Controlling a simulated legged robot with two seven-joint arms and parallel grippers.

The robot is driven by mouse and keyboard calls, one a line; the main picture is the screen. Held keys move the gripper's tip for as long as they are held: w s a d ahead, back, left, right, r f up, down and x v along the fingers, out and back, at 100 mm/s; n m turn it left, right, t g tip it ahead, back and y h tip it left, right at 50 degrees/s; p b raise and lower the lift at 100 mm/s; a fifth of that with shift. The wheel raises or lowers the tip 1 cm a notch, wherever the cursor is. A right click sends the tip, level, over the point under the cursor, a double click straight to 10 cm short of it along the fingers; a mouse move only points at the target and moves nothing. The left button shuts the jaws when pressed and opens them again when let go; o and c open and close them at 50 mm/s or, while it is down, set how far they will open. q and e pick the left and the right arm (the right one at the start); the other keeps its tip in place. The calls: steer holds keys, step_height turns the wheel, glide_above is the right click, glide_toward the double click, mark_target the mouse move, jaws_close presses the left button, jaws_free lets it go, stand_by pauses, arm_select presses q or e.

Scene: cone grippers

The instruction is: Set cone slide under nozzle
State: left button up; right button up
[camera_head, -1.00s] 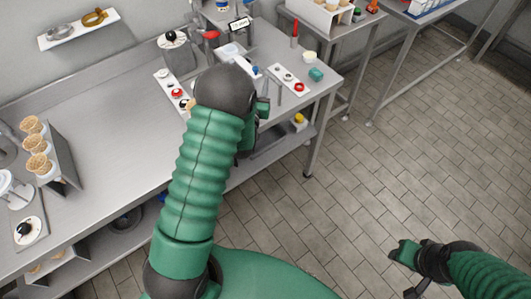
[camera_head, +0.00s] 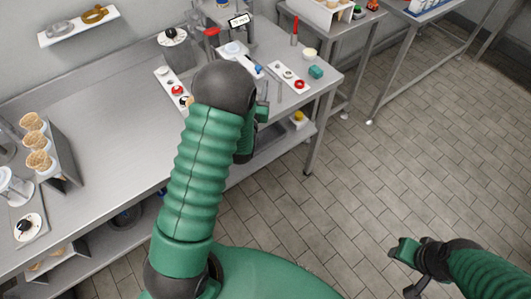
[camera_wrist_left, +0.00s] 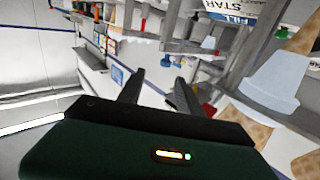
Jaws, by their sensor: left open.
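My left gripper (camera_wrist_left: 158,95) is open in the left wrist view, with nothing between its fingers. In the head view my left forearm hides most of it; a small green and dark part (camera_head: 260,112) shows past the arm over the bench. A white slide-like part with a blue tip (camera_head: 240,55) sits on the bench just beyond my arm; I cannot tell if it is the cone slide. The nozzle cannot be made out. Waffle cones (camera_head: 38,145) stand in a rack at the left. My right gripper (camera_head: 403,252) hangs over the floor; its jaws are unclear.
A wall shelf (camera_head: 78,27) is at the upper left. The middle-left steel bench top (camera_head: 115,110) is clear.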

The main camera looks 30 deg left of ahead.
arm_select(q)
steer(key=b+v, duration=0.1)
steer(key=v, duration=0.7)
steer(key=s+d+f+m+g+h+b, duration=0.1)
steer(key=s+d+f+g+h+b, duration=0.3)
steer(key=d+f+g, duration=0.4)
step_height(320, 180, down, 4)
steer(key=shift+s+r+m+h, duration=0.1)
steer(key=shift+s+m+h, duration=0.3)
steer(key=shift+s+h, duration=0.35)
steer(key=shift+s+d, duration=0.1)
steer(key=shift+d, duration=0.15)
